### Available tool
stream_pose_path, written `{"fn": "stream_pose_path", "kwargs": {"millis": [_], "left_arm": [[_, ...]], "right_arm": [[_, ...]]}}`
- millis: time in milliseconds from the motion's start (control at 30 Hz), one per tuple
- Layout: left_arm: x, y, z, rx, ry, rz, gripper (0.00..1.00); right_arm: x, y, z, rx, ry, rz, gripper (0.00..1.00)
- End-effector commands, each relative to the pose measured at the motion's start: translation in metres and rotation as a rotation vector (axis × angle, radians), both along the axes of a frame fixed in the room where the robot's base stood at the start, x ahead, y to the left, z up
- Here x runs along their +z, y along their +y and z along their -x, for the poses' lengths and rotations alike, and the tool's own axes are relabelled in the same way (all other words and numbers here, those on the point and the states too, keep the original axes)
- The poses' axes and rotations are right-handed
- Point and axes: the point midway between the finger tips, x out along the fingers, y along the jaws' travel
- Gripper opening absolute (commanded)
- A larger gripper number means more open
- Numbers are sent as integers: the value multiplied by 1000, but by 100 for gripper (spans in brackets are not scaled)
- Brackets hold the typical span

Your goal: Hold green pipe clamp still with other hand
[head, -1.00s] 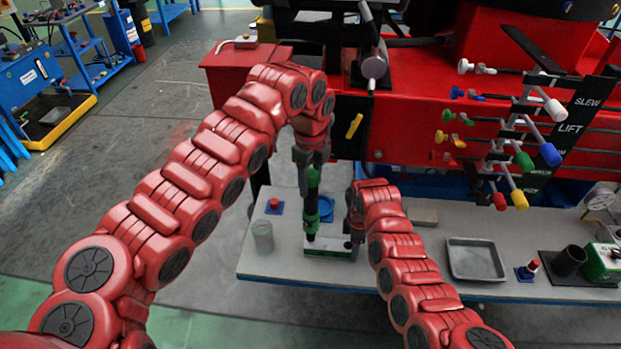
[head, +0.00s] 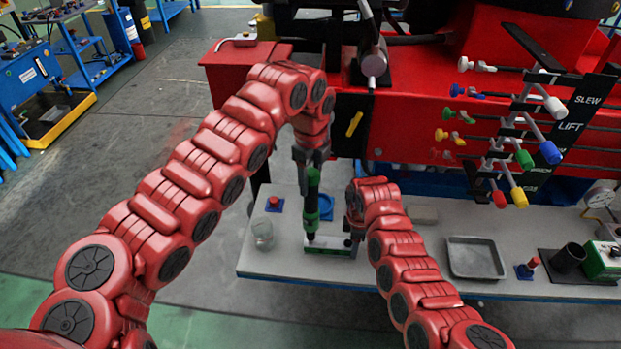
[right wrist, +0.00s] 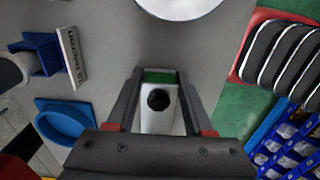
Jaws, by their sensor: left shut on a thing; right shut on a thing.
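The green pipe clamp, as I take it, is a low block with green and pale faces (head: 330,250) lying on the grey bench. My right gripper (head: 351,234) is at its right end. In the right wrist view my right gripper (right wrist: 160,78) has its fingers on both sides of the pale block (right wrist: 157,122), which has a black round part on top and a green end. My left gripper (head: 312,166) is shut on an upright black tool with green bands (head: 312,190), whose lower end meets the block's left end. The left fingertips are partly hidden.
A clear jar (head: 263,236) and a small blue stand with a red top (head: 274,204) are left of the block. A blue round dish (head: 326,207) is behind it. A grey tray (head: 475,258) lies to the right. The red machine with levers rises behind the bench.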

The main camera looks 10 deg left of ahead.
Motion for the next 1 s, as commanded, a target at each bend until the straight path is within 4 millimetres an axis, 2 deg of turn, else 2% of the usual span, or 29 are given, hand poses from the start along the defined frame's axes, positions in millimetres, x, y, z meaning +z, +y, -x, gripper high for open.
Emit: {"fn": "stream_pose_path", "kwargs": {"millis": [1000], "left_arm": [[-15, 0, 0, 0, -1, 2, 0]], "right_arm": [[1, 0, 0, 0, 0, 0, 0]]}}
